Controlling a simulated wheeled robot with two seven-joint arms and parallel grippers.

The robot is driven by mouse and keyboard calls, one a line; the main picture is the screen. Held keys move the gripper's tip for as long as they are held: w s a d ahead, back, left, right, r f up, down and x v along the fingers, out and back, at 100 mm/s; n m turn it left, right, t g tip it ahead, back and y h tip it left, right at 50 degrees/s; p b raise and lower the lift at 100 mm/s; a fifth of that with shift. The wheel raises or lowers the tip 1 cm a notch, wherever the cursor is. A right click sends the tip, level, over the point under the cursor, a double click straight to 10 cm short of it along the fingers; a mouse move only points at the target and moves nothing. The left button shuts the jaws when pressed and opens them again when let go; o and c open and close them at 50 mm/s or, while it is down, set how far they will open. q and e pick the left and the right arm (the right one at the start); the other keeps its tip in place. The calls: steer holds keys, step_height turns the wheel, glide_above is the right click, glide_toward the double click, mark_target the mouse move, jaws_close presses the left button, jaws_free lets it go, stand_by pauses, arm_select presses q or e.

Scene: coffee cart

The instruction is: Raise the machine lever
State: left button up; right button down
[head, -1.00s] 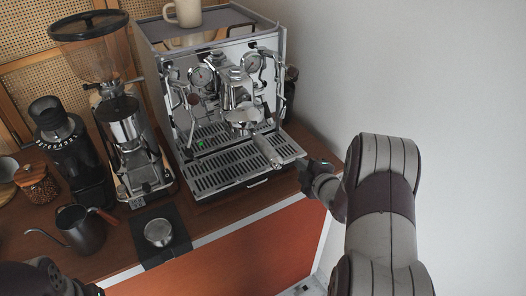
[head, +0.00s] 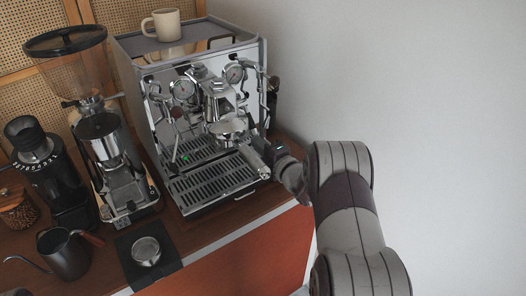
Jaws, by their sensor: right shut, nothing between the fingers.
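The espresso machine (head: 214,150) stands on the wooden cart top, with its chrome front toward me. A chrome lever or wand with a dark end (head: 273,84) is at the machine's right side. My left gripper is not in view.
A cream mug (head: 163,25) stands on top of the machine. A large grinder (head: 103,135) and a smaller black grinder (head: 47,165) are to the left. A kettle (head: 66,254) and a tamper (head: 146,250) on a dark mat are in front. The white wall is to the right.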

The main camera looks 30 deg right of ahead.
mark_target(251, 118)
steer(key=shift+r+p, duration=0.5)
steer(key=shift+r, duration=0.1)
step_height(251, 118, up, 8)
steer(key=s+r+p, duration=0.1)
steer(key=s+p, duration=0.1)
steer(key=p, duration=0.2)
steer(key=w+f, duration=0.3)
steer(key=shift+w+a+b, duration=0.2)
steer(key=shift+a+b, duration=0.05)
steer(key=shift+b, duration=0.1)
steer(key=shift+s+d+f, duration=0.1)
steer(key=shift+s+f, duration=0.1)
steer(key=shift+s, duration=0.05)
arm_select(q)
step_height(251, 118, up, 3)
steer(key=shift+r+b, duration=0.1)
steer(key=shift+b, duration=0.45)
arm_select(e)
steer(key=s, duration=1)
steer(key=shift+s+a+f, duration=0.2)
steer(key=shift+s+a, duration=0.1)
steer(key=shift+s, duration=0.1)
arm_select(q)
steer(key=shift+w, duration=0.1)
arm_select(e)
steer(key=shift+w, duration=0.1)
